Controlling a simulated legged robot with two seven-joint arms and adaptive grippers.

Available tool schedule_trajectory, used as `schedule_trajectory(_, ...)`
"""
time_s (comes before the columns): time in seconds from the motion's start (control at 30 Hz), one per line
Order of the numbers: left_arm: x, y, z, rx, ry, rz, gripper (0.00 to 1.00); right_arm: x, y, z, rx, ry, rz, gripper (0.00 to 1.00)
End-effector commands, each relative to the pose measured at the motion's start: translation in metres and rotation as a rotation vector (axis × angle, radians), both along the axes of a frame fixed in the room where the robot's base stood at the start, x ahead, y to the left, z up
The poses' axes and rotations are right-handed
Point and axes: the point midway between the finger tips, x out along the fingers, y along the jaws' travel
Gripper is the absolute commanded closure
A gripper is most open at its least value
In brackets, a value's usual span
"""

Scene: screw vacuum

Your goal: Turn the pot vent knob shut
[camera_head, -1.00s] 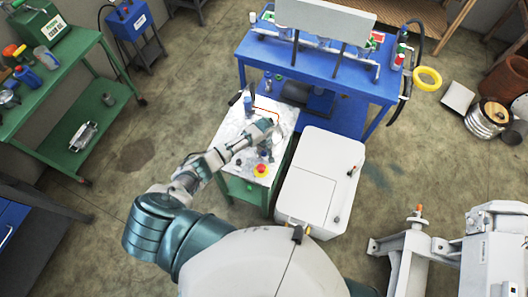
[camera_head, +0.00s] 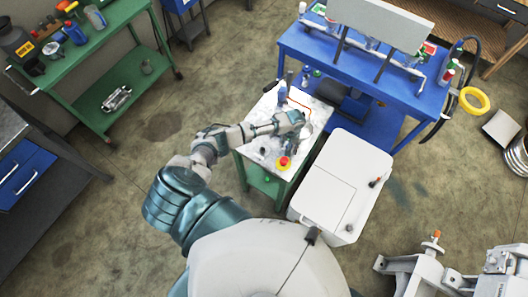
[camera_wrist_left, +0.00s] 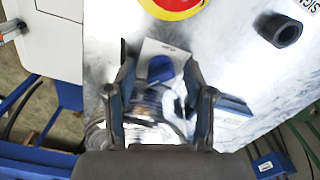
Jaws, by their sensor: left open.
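My left gripper (camera_head: 298,124) is over the white top of a small green cart, at the end of my left arm. In the left wrist view its two dark fingers (camera_wrist_left: 158,62) stand apart. A blue part (camera_wrist_left: 160,68) on a pale piece shows between the fingertips, and a shiny metal, rounded body (camera_wrist_left: 150,103) lies below it, partly covered by the gripper. I cannot tell whether either finger touches them. I cannot clearly pick out the pot or its vent knob. My right gripper is not in view.
A red and yellow button (camera_head: 284,162) sits at the cart top's (camera_head: 262,150) near edge. A dark, hollow cylinder (camera_wrist_left: 280,30) stands nearby in the left wrist view. A white cabinet (camera_head: 340,185) is beside the cart on the right. A blue bench (camera_head: 335,65) stands behind.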

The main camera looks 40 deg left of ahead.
Motion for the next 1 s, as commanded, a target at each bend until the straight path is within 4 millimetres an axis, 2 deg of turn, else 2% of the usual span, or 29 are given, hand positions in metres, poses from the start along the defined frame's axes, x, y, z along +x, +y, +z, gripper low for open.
schedule_trajectory(0.03,0.001,0.002,-0.009,0.003,-0.004,-0.060,0.47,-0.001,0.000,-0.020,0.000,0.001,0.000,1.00)
schedule_trajectory(0.3,-0.001,0.002,-0.010,0.004,0.000,-0.342,0.47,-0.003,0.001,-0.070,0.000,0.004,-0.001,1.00)
schedule_trajectory(0.7,-0.001,0.003,-0.011,0.003,0.003,-0.594,0.47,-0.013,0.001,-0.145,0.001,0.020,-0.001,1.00)
schedule_trajectory(0.73,-0.001,0.001,0.005,0.001,0.001,-0.590,0.47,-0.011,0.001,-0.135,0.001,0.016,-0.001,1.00)
schedule_trajectory(0.8,-0.001,0.001,0.026,0.000,-0.002,-0.589,0.47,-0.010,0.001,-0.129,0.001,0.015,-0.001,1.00)
schedule_trajectory(1.0,-0.001,0.001,0.071,0.001,-0.002,-0.585,0.47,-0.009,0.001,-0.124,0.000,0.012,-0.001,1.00)
